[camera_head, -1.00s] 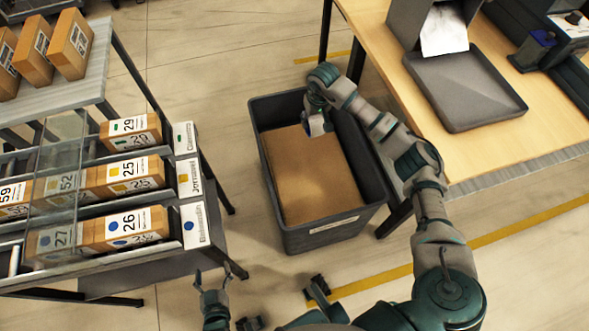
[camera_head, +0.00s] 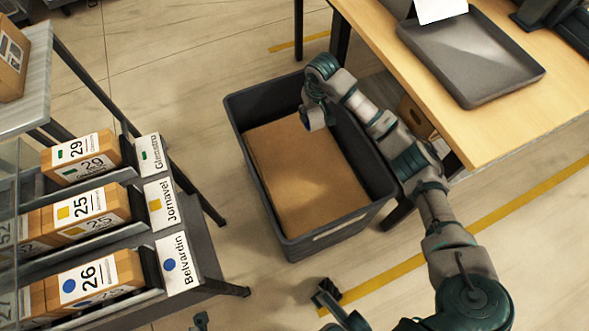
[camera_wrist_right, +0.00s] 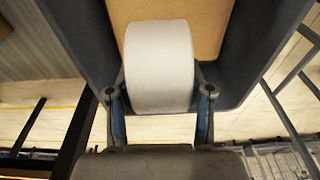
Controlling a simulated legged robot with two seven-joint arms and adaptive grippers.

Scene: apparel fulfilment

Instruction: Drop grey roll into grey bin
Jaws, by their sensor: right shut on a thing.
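The grey roll (camera_wrist_right: 160,65) is a pale, wide cylinder between the two fingers of my right gripper (camera_wrist_right: 160,95) in the right wrist view. My right gripper (camera_head: 316,108) is shut on it and hangs over the far part of the grey bin (camera_head: 262,197) in the head view. The bin is a dark, deep open box on the floor, with a flat brown surface (camera_head: 300,185) inside. In the head view the roll is mostly hidden by the gripper.
A wooden table (camera_head: 510,115) with a dark grey tray (camera_head: 475,65) stands right of the bin. A rack (camera_head: 190,245) with several numbered brown boxes stands to the left. Open floor lies between rack and bin. A yellow line (camera_head: 490,228) crosses the floor.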

